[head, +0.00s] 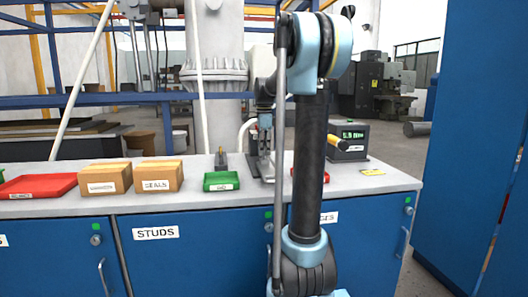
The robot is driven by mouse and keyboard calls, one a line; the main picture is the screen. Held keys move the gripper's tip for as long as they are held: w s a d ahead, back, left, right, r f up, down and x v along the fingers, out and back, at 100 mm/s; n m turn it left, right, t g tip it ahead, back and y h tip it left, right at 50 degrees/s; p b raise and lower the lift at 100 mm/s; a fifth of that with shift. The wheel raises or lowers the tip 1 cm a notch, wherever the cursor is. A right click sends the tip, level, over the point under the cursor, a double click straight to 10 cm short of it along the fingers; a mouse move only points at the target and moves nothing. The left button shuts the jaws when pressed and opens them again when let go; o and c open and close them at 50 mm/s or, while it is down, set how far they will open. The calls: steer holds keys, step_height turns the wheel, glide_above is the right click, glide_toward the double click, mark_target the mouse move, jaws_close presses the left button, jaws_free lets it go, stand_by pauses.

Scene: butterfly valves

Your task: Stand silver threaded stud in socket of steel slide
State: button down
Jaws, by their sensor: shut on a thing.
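My gripper (264,143) hangs pointing down over the bench, just behind and left of my upright arm link. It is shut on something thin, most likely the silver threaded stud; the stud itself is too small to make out. A grey steel stand (253,163) rises from the bench right by my gripper and may be the steel slide. Its socket cannot be seen, and my arm hides part of that area. I cannot tell whether my gripper touches the stand.
A tall blue cabinet (480,130) stands at right.

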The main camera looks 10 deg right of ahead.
steer(key=shift+f, duration=0.65)
stand_by(0.9)
steer(key=c, duration=1.6)
jaws_free()
